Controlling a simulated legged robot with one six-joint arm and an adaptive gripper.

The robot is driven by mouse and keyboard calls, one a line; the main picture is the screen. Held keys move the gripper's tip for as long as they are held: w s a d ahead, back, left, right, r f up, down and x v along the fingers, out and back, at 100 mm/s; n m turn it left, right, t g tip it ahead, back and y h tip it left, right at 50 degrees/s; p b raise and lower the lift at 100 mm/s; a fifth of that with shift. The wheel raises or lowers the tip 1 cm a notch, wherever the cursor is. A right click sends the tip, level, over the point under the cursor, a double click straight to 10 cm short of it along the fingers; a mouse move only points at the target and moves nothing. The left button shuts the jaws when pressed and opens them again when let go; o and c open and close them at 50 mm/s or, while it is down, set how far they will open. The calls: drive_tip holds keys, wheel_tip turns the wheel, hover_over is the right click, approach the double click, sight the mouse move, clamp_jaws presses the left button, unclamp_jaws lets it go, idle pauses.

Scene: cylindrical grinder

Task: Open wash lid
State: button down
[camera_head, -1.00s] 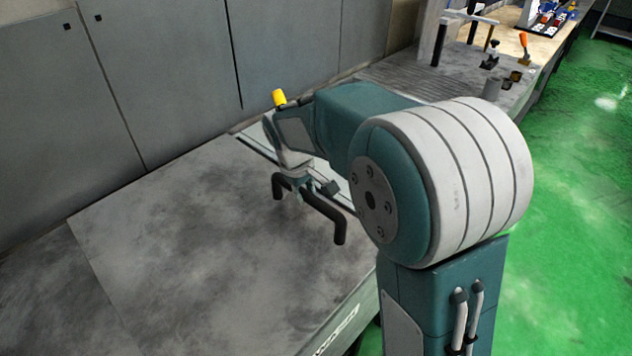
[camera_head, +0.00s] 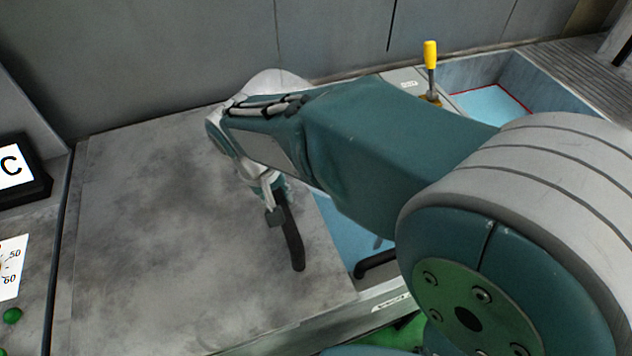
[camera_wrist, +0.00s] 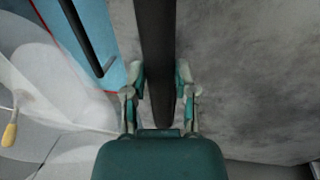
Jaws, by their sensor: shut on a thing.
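The wash lid (camera_head: 170,230) is a flat, mottled grey panel, and it also fills the right of the wrist view (camera_wrist: 255,75). A black bar handle (camera_head: 292,240) stands at its right edge. My gripper (camera_head: 272,203) is shut on this handle. In the wrist view, my gripper's fingers (camera_wrist: 159,82) sit on either side of the handle (camera_wrist: 156,40). Right of the lid edge, a blue basin (camera_head: 345,235) shows open, partly hidden by my arm. A second black handle (camera_head: 375,264) lies beyond the gap, largely hidden by my arm.
A yellow-handled lever (camera_head: 430,60) stands behind my arm, beside a red-edged blue recess (camera_head: 490,103). Grey cabinet walls (camera_head: 170,60) rise along the back. A control panel with a black-framed sign (camera_head: 18,170) stands at the left, close to the lid's left side.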

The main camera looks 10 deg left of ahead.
drive_tip(key=shift+s+a+f, duration=0.2)
drive_tip(key=shift+s+a, duration=1.05)
drive_tip(key=shift+a, duration=0.25)
drive_tip(key=shift+c, duration=2.1)
unclamp_jaws()
drive_tip(key=shift+r, duration=0.1)
drive_tip(key=shift+w+a, duration=0.1)
drive_tip(key=shift+r, duration=0.3)
wheel_tip(320, 180, up, 11)
drive_tip(key=s+a, duration=0.1)
drive_tip(key=a, duration=0.1)
drive_tip(key=shift+s, duration=0.15)
